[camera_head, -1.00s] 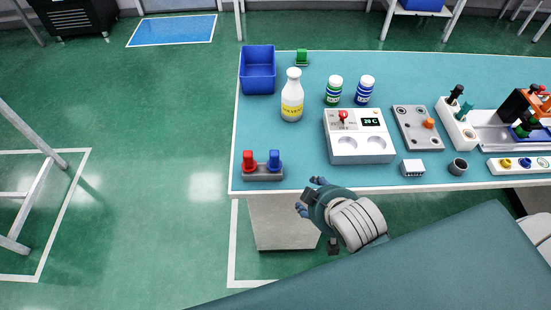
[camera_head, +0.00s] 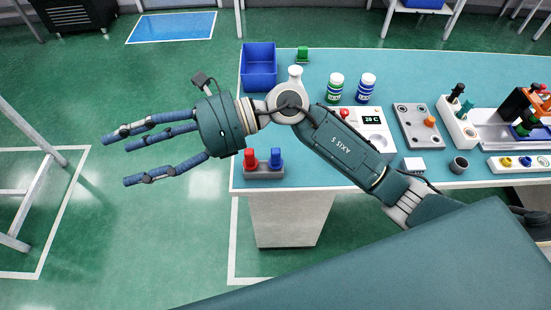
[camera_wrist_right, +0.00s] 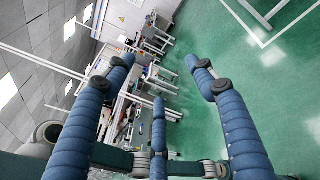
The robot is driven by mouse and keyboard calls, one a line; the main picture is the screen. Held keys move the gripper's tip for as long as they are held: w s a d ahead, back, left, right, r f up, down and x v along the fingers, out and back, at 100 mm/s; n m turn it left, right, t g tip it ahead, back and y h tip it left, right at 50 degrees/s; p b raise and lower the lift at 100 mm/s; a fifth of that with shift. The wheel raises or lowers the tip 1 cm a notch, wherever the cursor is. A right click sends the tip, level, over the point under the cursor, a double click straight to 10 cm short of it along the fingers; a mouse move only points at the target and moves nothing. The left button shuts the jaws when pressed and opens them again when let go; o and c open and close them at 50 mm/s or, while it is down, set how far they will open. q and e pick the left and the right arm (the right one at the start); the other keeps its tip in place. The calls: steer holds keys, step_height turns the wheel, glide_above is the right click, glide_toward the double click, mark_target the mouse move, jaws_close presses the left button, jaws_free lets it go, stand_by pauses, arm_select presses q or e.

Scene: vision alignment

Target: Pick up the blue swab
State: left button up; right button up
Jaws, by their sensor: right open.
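The blue swab (camera_head: 276,156) stands upright in a small grey holder (camera_head: 264,174) at the table's near left corner, beside a red one (camera_head: 250,158). My right gripper (camera_head: 115,160) is open and empty, with three blue fingers spread and pointing left. It hangs over the floor beyond the table's left edge, left of the holder and apart from the swab. The open fingers (camera_wrist_right: 160,76) also show in the right wrist view, with nothing between them. My left gripper is not in view.
A blue bin (camera_head: 259,62) stands at the far left corner. My right arm crosses the table and partly hides a white bottle (camera_head: 295,73) and a white device with a display (camera_head: 371,120). Two small bottles, a grey plate (camera_head: 418,128) and further holders stand rightward.

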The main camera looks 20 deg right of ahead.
step_height(320, 180, down, 7)
steer(key=w+d+n+h, duration=0.1)
steer(key=d+n+h, duration=0.1)
steer(key=d+h, duration=0.15)
steer(key=n+h, duration=0.1)
steer(key=h, duration=1.2)
glide_above(277, 159)
steer(key=f, duration=0.8)
steer(key=shift+w+f, duration=0.3)
step_height(277, 159, down, 4)
steer(key=shift+d+f+p, duration=0.15)
steer(key=shift+f+p, duration=0.05)
steer(key=shift+p, duration=0.15)
steer(key=f, duration=0.1)
steer(key=f+p, duration=0.1)
steer(key=f, duration=0.1)
steer(key=f+p, duration=0.1)
steer(key=shift+w+f, duration=0.3)
steer(key=shift+f, duration=0.6)
steer(key=c, duration=1.1)
